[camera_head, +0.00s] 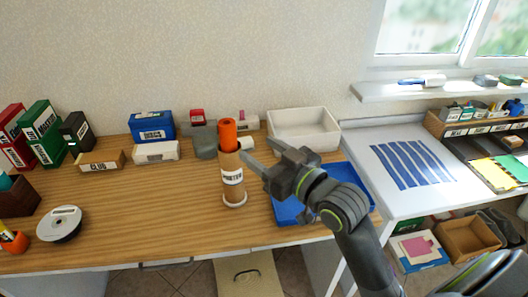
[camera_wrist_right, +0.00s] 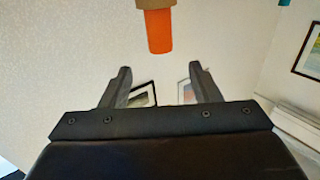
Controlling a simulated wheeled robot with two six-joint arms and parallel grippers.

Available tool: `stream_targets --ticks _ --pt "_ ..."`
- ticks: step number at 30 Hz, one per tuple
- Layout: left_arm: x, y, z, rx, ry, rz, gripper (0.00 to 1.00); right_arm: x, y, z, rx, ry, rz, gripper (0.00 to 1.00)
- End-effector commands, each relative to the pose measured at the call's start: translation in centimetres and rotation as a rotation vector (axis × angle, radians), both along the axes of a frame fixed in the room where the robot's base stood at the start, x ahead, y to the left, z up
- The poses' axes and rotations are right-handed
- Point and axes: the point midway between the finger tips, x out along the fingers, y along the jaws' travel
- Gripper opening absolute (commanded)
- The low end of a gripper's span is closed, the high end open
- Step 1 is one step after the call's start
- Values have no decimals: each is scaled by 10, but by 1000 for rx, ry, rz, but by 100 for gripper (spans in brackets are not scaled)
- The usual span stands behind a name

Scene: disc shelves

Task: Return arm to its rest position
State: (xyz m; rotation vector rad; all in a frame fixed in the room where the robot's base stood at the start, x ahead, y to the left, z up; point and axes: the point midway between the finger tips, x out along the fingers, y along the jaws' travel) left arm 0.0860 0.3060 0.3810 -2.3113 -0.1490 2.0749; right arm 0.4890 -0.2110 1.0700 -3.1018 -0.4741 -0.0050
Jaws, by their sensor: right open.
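My right arm (camera_head: 352,215) reaches in from the lower right over the desk in the head view. Its gripper (camera_head: 256,148) is open and empty, its fingers pointing up and left. It is just right of an upright brown cardboard tube (camera_head: 232,195) with a white label. An orange roll (camera_head: 228,135) stands in the tube and sticks out of its top. In the right wrist view, the open fingers (camera_wrist_right: 161,70) have nothing between them, and the orange roll (camera_wrist_right: 158,30) shows upside down beyond them. My left gripper is not in view.
A blue tray (camera_head: 284,212) lies beneath my right arm. A white bin (camera_head: 303,131) stands behind the gripper. A blue box (camera_head: 152,127), binders (camera_head: 40,133) and a disc spindle (camera_head: 60,222) are on the left. The desk's middle left is clear. A white side table (camera_head: 385,195) is at right.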

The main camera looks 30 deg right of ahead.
Motion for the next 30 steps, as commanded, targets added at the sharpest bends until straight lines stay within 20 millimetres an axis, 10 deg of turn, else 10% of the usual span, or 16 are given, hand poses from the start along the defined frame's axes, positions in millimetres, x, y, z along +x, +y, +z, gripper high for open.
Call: stream_targets --ticks 16,22,30 --pt "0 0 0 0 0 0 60 -3 -4 -15 -10 44 -17 57" --pt "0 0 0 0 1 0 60 -41 -32 -112 -86 364 -136 57" --pt "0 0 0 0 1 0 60 -158 -74 -237 -206 899 -312 57"
